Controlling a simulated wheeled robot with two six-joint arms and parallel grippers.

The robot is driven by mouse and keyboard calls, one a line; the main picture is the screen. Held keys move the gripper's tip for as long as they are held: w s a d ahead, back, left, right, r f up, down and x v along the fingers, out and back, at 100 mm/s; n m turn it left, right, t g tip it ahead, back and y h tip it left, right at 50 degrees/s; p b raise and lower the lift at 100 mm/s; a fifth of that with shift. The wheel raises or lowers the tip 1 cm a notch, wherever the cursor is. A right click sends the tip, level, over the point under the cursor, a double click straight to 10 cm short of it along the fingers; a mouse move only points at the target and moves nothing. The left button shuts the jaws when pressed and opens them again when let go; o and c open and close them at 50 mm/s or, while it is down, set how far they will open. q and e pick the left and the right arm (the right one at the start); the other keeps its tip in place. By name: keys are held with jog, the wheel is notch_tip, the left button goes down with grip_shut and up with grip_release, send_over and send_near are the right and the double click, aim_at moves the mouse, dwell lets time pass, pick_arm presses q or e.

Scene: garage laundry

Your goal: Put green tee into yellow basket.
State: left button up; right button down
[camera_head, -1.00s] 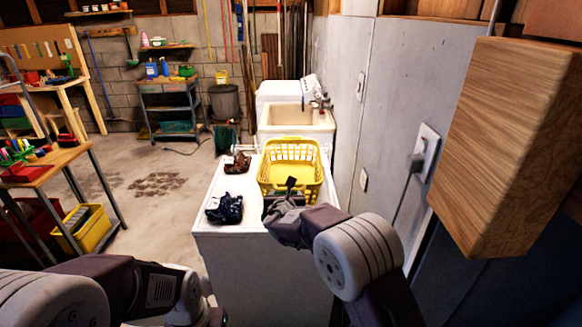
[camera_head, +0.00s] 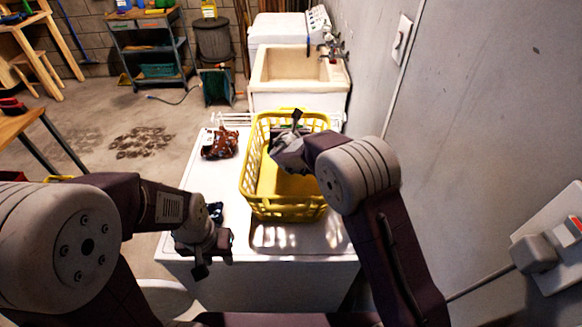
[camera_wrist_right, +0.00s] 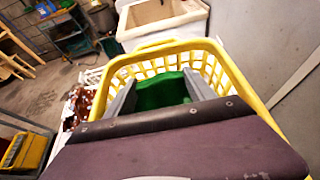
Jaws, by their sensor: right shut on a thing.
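The yellow basket (camera_head: 285,208) stands upright on the white machine top. My right gripper (camera_head: 288,150) is over the basket opening, near its back part. In the right wrist view the green tee (camera_wrist_right: 160,92) shows between the two grey fingers of my right gripper (camera_wrist_right: 165,95), with the yellow basket rim (camera_wrist_right: 232,80) around it. The tee is hidden in the head view. I cannot tell whether its lower part touches the basket floor. My left gripper (camera_head: 212,257) hangs over the machine's front left edge, left of the basket; its finger gap is unclear.
A reddish-brown patterned garment (camera_head: 220,143) lies on the machine left of the basket. A dark blue garment (camera_head: 215,212) is partly hidden by my left gripper. A utility sink (camera_head: 298,72) stands behind. A wall with an outlet and plug (camera_head: 545,250) bounds the right.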

jog(key=shift+s, duration=0.25)
jog(key=f, duration=0.6)
jog(key=shift+w+f+b, duration=0.1)
jog(key=shift+w+b, duration=0.1)
jog(key=shift+b, duration=0.1)
jog(key=f, duration=0.3)
jog(key=shift+s+f, duration=0.1)
jog(key=shift+s, duration=0.15)
jog(key=shift+w+f, duration=0.2)
jog(key=shift+s+f+b, duration=0.1)
jog(key=shift+f+b, duration=0.05)
jog(key=shift+b, duration=0.15)
jog(key=shift+c, duration=1.6)
grip_release()
